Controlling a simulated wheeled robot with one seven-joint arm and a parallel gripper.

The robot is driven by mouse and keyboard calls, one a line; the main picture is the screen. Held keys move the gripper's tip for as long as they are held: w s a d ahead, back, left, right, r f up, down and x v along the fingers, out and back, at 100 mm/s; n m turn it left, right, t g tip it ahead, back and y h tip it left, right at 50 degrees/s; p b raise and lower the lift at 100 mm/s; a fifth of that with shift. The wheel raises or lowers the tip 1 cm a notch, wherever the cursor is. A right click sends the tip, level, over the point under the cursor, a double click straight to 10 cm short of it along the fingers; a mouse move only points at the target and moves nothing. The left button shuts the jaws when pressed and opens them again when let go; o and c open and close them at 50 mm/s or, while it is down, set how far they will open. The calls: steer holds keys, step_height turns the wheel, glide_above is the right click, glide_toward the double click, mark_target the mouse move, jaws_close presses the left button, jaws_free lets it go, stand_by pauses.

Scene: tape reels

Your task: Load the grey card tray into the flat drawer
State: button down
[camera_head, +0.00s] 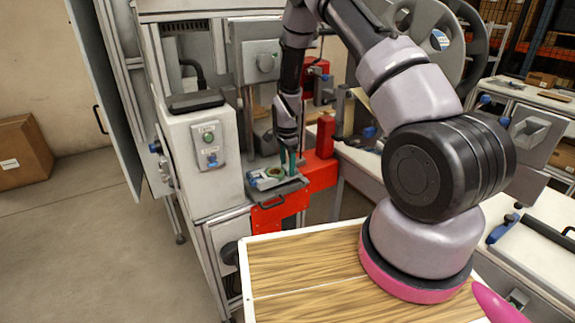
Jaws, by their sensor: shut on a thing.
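My gripper (288,158) points down at the machine in the middle of the view, with its teal fingertips at the right side of a small grey tray (257,181). The tray carries a round green and reddish piece. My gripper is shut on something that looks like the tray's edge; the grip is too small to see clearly. A flat grey drawer (289,188) with a dark front handle sticks out of the machine just below the tray. I cannot tell whether the tray rests in the drawer or is held just above it.
A grey control box (204,160) with buttons stands close left of the drawer. Red machine parts (318,172) are close on the right. A cardboard box (22,155) is on the floor at far left.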

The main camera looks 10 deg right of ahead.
steer(key=shift+f, duration=1.1)
jaws_free()
steer(key=shift+r, duration=0.1)
step_height(320, 180, up, 7)
steer(key=shift+r, duration=0.15)
steer(key=shift+s, duration=0.1)
stand_by(0.4)
